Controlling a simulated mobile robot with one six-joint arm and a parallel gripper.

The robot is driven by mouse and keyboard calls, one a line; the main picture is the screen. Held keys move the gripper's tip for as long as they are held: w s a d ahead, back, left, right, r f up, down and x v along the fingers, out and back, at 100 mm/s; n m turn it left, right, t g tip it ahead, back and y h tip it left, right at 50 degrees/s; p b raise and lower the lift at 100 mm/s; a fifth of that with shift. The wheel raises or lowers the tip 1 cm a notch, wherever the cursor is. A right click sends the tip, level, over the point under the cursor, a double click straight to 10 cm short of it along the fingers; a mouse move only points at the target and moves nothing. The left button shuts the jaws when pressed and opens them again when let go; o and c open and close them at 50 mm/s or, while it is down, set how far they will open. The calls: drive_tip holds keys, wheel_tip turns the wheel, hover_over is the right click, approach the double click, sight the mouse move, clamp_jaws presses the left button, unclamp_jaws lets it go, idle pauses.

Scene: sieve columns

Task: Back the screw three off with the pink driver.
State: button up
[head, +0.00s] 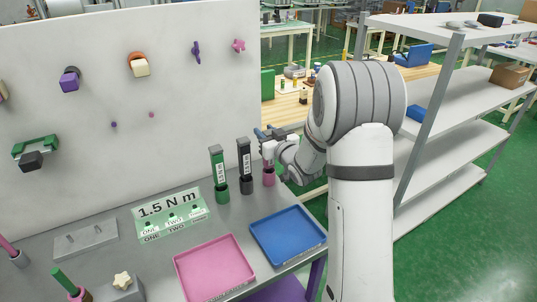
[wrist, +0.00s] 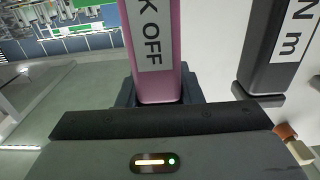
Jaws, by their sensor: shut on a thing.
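My gripper (head: 268,137) is at the back right of the bench and is shut on the pink driver (wrist: 155,45). In the wrist view the driver's handle rises between the jaws, with a label whose visible part reads "K OFF". In the head view the gripper is just above the pink cup (head: 269,178); I cannot tell whether the driver's lower end is still inside it. A green-and-white card (head: 170,210) reads "1.5 N m" above small "ONE" and "TWO" marks. Screw three cannot be made out.
A green driver (head: 218,168) and a black driver (head: 244,160) stand upright left of the gripper. A pink tray (head: 214,268) and a blue tray (head: 288,236) lie empty in front. A grey block (head: 85,241) is at left. A white panel (head: 120,80) stands behind.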

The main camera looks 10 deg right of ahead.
clamp_jaws()
